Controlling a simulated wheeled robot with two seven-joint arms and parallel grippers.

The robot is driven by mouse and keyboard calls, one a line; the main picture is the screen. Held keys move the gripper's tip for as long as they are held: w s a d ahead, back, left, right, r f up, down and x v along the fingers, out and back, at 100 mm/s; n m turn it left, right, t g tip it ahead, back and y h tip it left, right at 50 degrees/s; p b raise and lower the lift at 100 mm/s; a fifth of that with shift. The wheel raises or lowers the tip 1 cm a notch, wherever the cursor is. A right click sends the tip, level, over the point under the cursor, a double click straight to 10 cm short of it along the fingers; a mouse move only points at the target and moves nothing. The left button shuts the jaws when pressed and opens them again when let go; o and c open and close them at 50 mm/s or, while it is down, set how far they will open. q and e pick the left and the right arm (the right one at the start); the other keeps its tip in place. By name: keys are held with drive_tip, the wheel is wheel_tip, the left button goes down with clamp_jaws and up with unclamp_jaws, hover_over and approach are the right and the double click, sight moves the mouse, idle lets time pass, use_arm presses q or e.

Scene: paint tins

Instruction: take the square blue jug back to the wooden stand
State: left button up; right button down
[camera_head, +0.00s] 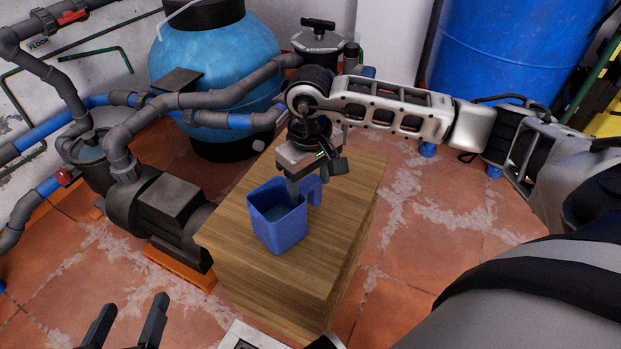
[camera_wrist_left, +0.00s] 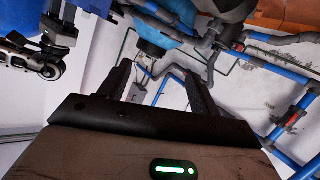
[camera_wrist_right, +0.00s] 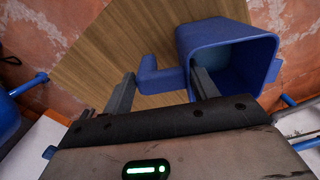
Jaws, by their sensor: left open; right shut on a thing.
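The square blue jug (camera_head: 278,232) is upright at the top of the wooden stand (camera_head: 228,232), near its front left part. I cannot tell whether its base touches the top. My right gripper (camera_head: 302,190) comes from above and is shut on the jug at its handle side. In the right wrist view the jug (camera_wrist_right: 222,40) shows its open mouth, and one finger reaches inside the rim while the other is beyond the handle (camera_wrist_right: 156,76). My left gripper (camera_head: 128,325) is open and empty at the bottom left, apart from the stand.
A black pump (camera_head: 165,212) and grey and blue pipes stand close left of the stand. A blue tank (camera_head: 215,65) is behind it. A blue barrel (camera_head: 500,45) is at the back right. Tiled floor (camera_head: 430,240) right of the stand is clear.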

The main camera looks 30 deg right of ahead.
drive_tip(key=shift+c, duration=1.8)
unclamp_jaws()
drive_tip(key=shift+f, duration=0.25)
use_arm(q)
wheel_tip(320, 180, down, 2)
drive_tip(key=shift+f, duration=0.1)
use_arm(e)
drive_tip(key=shift+f, duration=0.2)
wheel_tip(320, 180, up, 2)
drive_tip(key=shift+w+r+p, duration=0.1)
drive_tip(key=shift+w+p, duration=0.05)
drive_tip(key=shift+p, duration=0.25)
use_arm(q)
drive_tip(key=shift+w+a+r+g+y+p, duration=0.1)
drive_tip(key=shift+a+r+g+y+p, duration=0.4)
drive_tip(key=shift+p, duration=1.35)
use_arm(e)
wheel_tip(320, 180, up, 14)
drive_tip(key=shift+s+r, duration=0.25)
use_arm(q)
drive_tip(key=shift+d+f, duration=0.15)
drive_tip(key=shift+d, duration=0.05)
